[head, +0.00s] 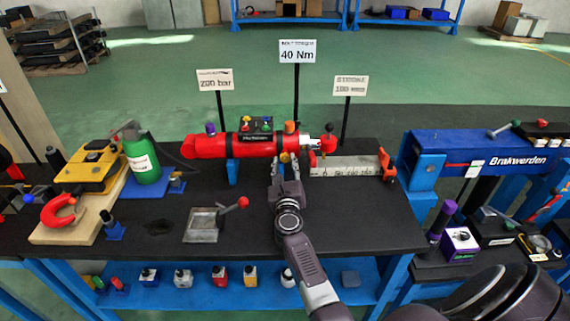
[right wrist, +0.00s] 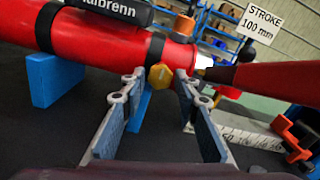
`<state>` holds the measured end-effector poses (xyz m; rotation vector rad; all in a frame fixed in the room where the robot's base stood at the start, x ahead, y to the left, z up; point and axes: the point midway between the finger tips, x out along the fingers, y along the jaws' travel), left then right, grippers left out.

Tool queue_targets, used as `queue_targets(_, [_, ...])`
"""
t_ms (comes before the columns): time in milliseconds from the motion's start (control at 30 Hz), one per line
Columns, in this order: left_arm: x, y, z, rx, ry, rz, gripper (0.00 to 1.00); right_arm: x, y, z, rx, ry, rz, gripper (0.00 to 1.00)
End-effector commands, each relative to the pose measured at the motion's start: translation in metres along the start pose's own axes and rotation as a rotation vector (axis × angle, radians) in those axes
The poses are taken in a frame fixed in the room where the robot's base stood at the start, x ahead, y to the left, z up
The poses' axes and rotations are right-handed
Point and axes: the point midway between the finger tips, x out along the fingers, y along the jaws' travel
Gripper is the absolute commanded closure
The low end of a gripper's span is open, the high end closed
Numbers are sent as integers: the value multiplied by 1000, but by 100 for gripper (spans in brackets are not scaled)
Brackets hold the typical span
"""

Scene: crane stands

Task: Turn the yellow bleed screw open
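The yellow bleed screw (right wrist: 160,76) is a hexagonal head low on the side of the red cylinder (right wrist: 110,40) in the right wrist view. In the head view the screw (head: 284,157) shows small under the cylinder's right part. My right gripper (right wrist: 160,82) is open, with its fingertips to the left and right of the screw head. Narrow gaps seem to show on both sides; I cannot tell how deep the head sits between the fingers. In the head view the right gripper (head: 284,164) reaches the cylinder from the front. My left gripper is not in view.
Blue supports (right wrist: 57,80) hold the cylinder above the black bench (head: 340,220). An orange knob (right wrist: 183,25) sits above the screw. A white scale (head: 345,166) lies to the right. A tray with a red-knobbed lever (head: 203,224) stands left of my right arm.

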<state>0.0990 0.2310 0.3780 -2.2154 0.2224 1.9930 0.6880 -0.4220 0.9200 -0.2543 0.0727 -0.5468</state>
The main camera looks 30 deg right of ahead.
Motion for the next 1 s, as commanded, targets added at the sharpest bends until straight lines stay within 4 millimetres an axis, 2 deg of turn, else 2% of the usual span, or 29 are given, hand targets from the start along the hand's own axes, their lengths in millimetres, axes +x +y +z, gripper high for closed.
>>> queue_targets(33, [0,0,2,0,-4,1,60,0,0,0,0,0,0,79])
queue_targets(233, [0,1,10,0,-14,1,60,0,0,0,0,0,0,100])
queue_targets(633, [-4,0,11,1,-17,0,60,0,0,1,-73,0,0,100])
queue_targets(1000, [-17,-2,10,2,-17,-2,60,0,0,2,-366,0,1,100])
